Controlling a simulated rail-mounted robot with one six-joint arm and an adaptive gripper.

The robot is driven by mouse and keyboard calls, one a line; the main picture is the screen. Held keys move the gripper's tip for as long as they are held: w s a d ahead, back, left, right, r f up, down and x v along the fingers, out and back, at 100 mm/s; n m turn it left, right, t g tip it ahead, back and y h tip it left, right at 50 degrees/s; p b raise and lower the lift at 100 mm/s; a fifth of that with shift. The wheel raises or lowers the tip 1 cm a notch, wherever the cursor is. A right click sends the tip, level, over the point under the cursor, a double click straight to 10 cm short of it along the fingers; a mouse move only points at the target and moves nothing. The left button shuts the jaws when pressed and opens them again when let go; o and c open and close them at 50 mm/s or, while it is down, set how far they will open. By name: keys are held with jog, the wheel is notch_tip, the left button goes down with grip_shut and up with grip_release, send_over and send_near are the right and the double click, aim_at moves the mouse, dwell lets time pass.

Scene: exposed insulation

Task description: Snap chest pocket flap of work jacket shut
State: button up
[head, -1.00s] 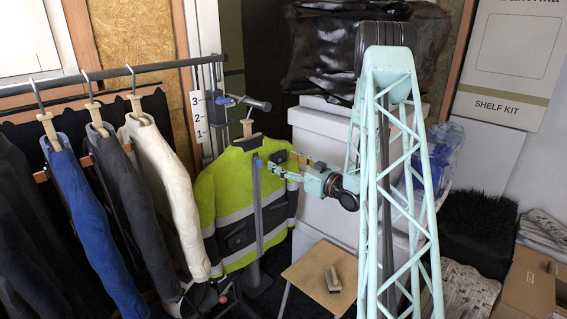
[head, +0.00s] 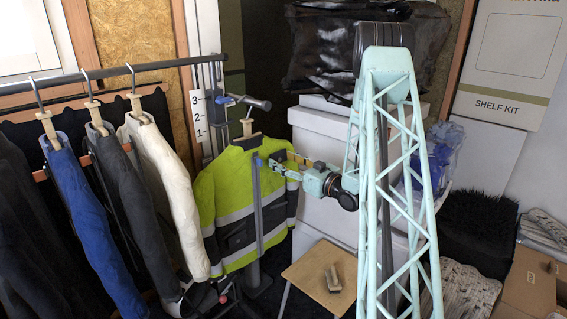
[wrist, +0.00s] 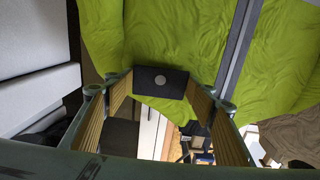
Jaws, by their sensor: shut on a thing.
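The yellow-green work jacket (head: 235,188) with grey bands hangs on a hanger at the middle left in the head view. It fills the upper wrist view (wrist: 185,35). My gripper (head: 277,160) reaches the jacket's chest from the right. In the wrist view my gripper (wrist: 160,85) is shut on the flap, one fingertip at each side edge. The pocket behind the flap and the snap's other half are hidden.
A rack of jackets (head: 130,70) stands at the left, with a blue, a dark and a white one. White boxes (head: 325,135) are stacked close behind my gripper. A small wooden stool (head: 300,283) with a brush on it stands below.

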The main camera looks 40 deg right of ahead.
jog(key=shift+w+f+t+b, duration=0.15)
jog(key=shift+t+b, duration=0.25)
jog(key=shift+b, duration=0.7)
jog(key=shift+r+p, duration=0.25)
jog(key=shift+p, duration=0.6)
jog(key=shift+g+p, duration=0.5)
jog(key=shift+p, duration=0.15)
jog(key=shift+f, duration=0.1)
jog(key=o, duration=0.9)
jog(key=shift+s, duration=0.25)
jog(key=shift+s+d, duration=0.2)
jog(key=shift+s, duration=2.75)
jog(key=shift+s+d, duration=0.15)
jog(key=shift+s, duration=2.8)
